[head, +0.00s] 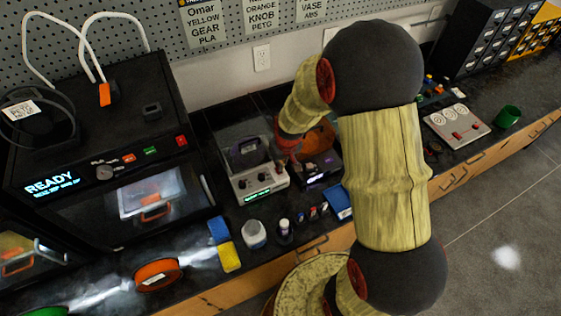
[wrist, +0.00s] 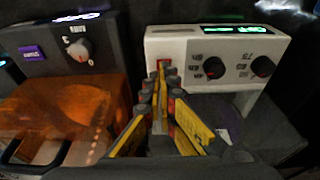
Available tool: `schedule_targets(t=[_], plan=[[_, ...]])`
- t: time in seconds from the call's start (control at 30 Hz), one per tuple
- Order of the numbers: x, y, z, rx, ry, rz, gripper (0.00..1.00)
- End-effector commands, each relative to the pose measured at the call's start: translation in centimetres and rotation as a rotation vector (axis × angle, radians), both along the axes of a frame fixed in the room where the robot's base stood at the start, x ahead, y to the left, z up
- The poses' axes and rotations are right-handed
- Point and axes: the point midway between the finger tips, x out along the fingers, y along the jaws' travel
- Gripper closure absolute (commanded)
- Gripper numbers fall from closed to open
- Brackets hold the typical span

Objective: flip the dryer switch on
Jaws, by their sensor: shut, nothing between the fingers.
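The dryer is a white-fronted box (wrist: 218,44) with a lit green display, two black knobs and a small red switch (wrist: 166,66). In the head view the dryer (head: 248,187) stands on the dark counter, with a dark purple spool under its clear cover. My gripper (wrist: 159,72) is shut and empty, its yellow fingers together with their tips right at the red switch. I cannot tell whether they touch it. The fingertips partly cover the switch, so its position is unclear. In the head view my arm and gripper come in from the right over the dryer.
A dark unit with an orange cover (wrist: 65,110) and a knob stands close beside the dryer; it also shows in the head view (head: 318,178). A large black printer (head: 95,150) stands left. Small bottles, a blue tray (head: 340,202) and sponges (head: 228,256) line the counter front.

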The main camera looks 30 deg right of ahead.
Motion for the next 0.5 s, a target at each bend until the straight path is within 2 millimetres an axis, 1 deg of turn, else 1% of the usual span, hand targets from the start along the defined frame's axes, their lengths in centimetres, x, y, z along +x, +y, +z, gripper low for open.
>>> schedule_targets(t=[0.23, 0.4, 0.5], plan=[[0.0, 0.0, 0.0, 0.0, 0.0, 0.0, 1.0], [-0.7, 0.0, -1.1, 0.0, 0.0, -0.002, 1.0], [-0.6, 0.0, -0.8, 0.0, 0.0, -0.001, 1.0]])
